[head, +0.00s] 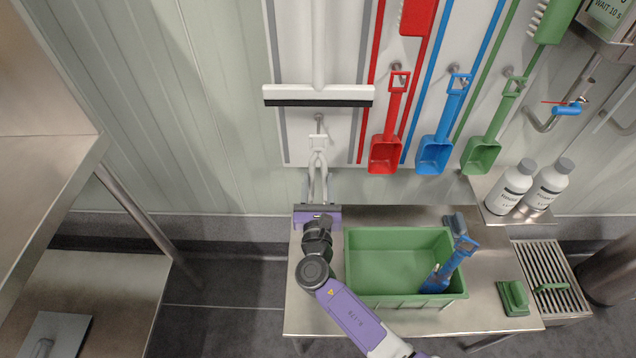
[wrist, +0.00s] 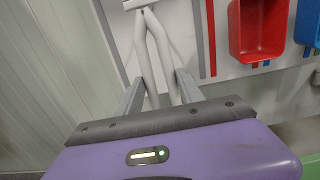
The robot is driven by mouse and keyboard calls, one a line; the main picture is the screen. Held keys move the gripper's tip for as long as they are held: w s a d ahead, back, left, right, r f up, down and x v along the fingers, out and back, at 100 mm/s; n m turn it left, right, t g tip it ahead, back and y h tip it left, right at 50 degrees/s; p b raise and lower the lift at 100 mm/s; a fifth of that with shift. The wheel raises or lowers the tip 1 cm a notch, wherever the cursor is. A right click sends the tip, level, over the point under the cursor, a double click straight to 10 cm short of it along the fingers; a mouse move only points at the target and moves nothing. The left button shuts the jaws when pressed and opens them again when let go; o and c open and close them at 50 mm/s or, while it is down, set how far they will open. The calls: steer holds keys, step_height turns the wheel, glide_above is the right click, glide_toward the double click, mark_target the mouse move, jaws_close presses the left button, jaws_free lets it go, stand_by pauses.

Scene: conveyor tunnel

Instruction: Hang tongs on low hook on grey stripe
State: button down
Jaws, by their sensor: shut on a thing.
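The tongs (head: 318,160) are pale grey-white and upright against the lower left of the white tool board, within the grey stripes (head: 363,60). My gripper (head: 316,200) is below them, shut on their lower arms. In the wrist view the tongs (wrist: 155,50) rise from between my gripper's fingers (wrist: 155,92). The low hook (head: 319,118) is a small metal peg below the squeegee, at the top end of the tongs. I cannot tell whether the tongs' top is over the hook or just in front of it.
A squeegee (head: 318,96) hangs just above the tongs. Red (head: 385,155), blue (head: 433,156) and green (head: 481,156) scoops hang to the right. A green crate (head: 398,302) with a blue tool (head: 447,265) stands on the steel table below. The wall left of the board is clear.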

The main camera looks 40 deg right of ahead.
steer(key=shift+w+d, duration=0.1)
steer(key=shift+b+x, duration=0.85)
steer(key=shift+x, duration=1.8)
steer(key=shift+f+b, duration=0.8)
steer(key=shift+f, duration=0.1)
steer(key=c, duration=0.7)
jaws_free()
steer(key=shift+o, duration=0.2)
steer(key=p+v, duration=0.1)
steer(key=v, duration=0.7)
